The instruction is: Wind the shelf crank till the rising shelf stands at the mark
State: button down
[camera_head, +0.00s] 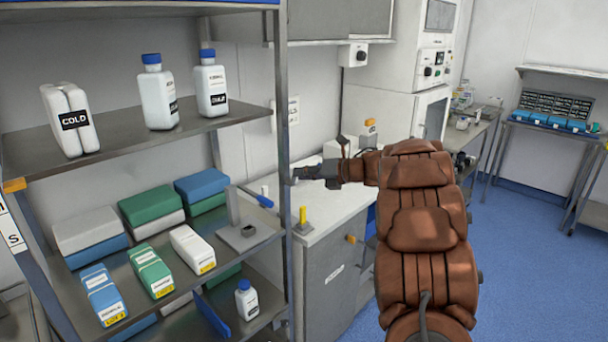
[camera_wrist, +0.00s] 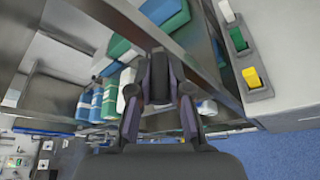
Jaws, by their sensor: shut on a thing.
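The upper shelf (camera_head: 120,140) bears a white COLD pack and two blue-capped white bottles. An orange tab (camera_head: 14,185) sits at its left front corner. A white lettered strip (camera_head: 10,228) runs down the post just below the tab. My gripper (camera_head: 300,172) reaches in from the right to the right front post of the rack. In the wrist view my gripper (camera_wrist: 160,82) has its fingers drawn together in front of the rack.
A white counter (camera_head: 335,205) to the right carries a yellow lever (camera_head: 303,215). Blue floor (camera_head: 520,260) lies open at the right.

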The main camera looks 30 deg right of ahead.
jog(key=shift+d+f+m, duration=0.15)
jog(key=shift+d+m, duration=0.05)
jog(key=shift+m, duration=0.2)
dwell(0.4)
jog(key=shift+w+d+f+m+t+y+b, duration=0.1)
jog(key=shift+d+f+m+t+y+b, duration=0.45)
jog(key=shift+m, duration=1.55)
jog(key=shift+w+d+f+m+t+y+b, duration=0.15)
jog(key=shift+f+m+t+y+b, duration=0.8)
jog(key=shift+m, duration=1.15)
jog(key=shift+w+d+f+m+t+y+b, duration=0.1)
jog(key=shift+d+f+m+t+y+b, duration=0.55)
jog(key=shift+m, duration=1.45)
jog(key=shift+a, duration=0.25)
jog(key=c, duration=1.1)
grip_release()
jog(key=shift+s, duration=0.1)
